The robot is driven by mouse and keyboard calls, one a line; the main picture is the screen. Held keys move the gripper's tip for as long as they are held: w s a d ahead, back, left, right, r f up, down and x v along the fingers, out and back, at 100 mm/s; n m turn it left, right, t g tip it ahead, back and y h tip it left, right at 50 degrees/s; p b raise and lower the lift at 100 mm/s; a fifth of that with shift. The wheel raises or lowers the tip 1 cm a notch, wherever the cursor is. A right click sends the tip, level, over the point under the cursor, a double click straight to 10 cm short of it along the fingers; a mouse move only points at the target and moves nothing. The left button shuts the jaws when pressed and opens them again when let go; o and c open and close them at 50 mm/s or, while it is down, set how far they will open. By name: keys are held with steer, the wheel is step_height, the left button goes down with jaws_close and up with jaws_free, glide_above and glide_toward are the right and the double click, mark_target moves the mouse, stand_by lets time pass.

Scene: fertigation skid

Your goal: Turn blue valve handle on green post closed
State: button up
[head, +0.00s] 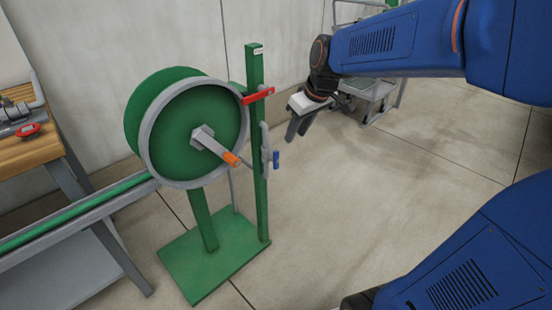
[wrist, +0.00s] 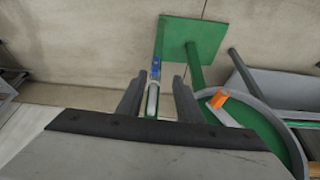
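The green post (head: 256,140) stands upright on a green base plate (head: 215,258). A thin grey pipe with a valve runs along its right side. The blue valve handle (head: 276,159) is low on that pipe and looks upright in the head view. My gripper (head: 298,130) is right of the post and above the blue handle, fingers pointing down. In the wrist view my gripper (wrist: 158,84) is open, with nothing held. The blue handle (wrist: 155,68) appears beyond the gap between the fingertips, apart from them. The palm hides the near part of this view.
A red handle (head: 258,95) sticks out higher on the post. A large green reel with a grey rim (head: 147,130) and orange crank grip (head: 230,159) stands left of it. A workbench (head: 30,150) is at far left.

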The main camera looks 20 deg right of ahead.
mark_target(277, 155)
steer(key=shift+n, duration=0.3)
steer(key=w+x, duration=0.1)
steer(key=x, duration=0.5)
steer(key=w+x, duration=0.1)
steer(key=x, duration=0.6)
steer(key=w+r+x, duration=0.1)
steer(key=x, duration=0.5)
steer(key=shift+w+a+f, duration=0.1)
steer(key=shift+w+a, duration=0.05)
steer(key=shift+a, duration=0.2)
jaws_close()
